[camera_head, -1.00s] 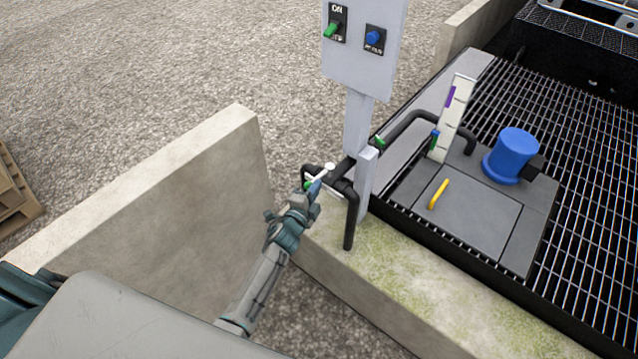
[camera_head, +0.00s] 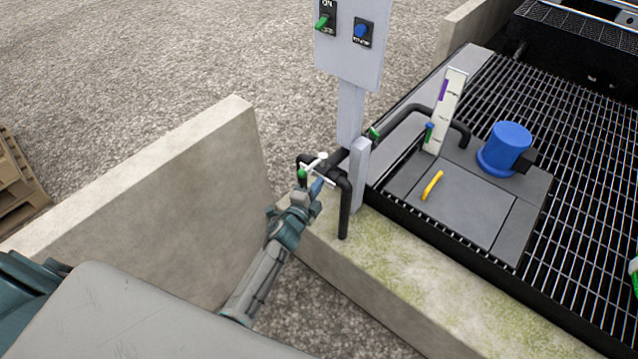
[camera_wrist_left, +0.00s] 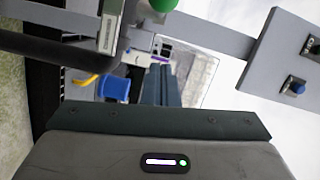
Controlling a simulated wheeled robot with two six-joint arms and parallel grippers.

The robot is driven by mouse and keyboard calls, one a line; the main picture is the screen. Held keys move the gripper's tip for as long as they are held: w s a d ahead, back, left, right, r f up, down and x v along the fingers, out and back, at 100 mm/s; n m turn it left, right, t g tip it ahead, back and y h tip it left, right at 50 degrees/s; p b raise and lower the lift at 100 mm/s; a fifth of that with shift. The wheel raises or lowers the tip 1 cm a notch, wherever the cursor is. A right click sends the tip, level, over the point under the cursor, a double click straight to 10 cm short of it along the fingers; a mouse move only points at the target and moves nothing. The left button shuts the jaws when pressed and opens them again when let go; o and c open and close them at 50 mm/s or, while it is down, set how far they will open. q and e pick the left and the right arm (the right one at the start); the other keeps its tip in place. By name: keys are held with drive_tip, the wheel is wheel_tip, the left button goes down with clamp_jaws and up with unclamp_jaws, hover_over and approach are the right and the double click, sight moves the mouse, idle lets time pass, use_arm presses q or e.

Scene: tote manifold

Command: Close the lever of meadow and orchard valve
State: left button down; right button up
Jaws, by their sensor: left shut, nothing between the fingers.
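Black pipework with valves (camera_head: 332,174) stands at the corner of the concrete walls, beside a grey post. A green valve handle (camera_head: 302,175) and small white pieces (camera_head: 322,157) show on it. Another green handle (camera_head: 374,133) sits further back on the pipe. I cannot read which valve is meadow or orchard. My left gripper (camera_head: 317,186) is shut and empty, right at the front valve; I cannot tell whether it touches. In the left wrist view, the gripper (camera_wrist_left: 160,88) points past a label plate (camera_wrist_left: 110,28) and a green round part (camera_wrist_left: 163,5). My right gripper is out of view.
A grey switch panel (camera_head: 352,45) stands on the post above the pipes. A low concrete wall (camera_head: 160,180) is left of my arm. Right are a blue motor (camera_head: 507,148), a yellow handle (camera_head: 432,185), a white gauge board (camera_head: 445,110) and metal grating (camera_head: 590,230).

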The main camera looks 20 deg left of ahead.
use_arm(q)
drive_tip(key=s+a, duration=0.2)
drive_tip(key=s, duration=0.6)
drive_tip(key=shift+a+b, duration=0.15)
drive_tip(key=shift+b, duration=0.15)
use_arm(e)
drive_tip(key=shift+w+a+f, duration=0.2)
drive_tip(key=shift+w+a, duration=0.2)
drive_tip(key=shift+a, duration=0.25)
use_arm(q)
drive_tip(key=shift+s, duration=0.1)
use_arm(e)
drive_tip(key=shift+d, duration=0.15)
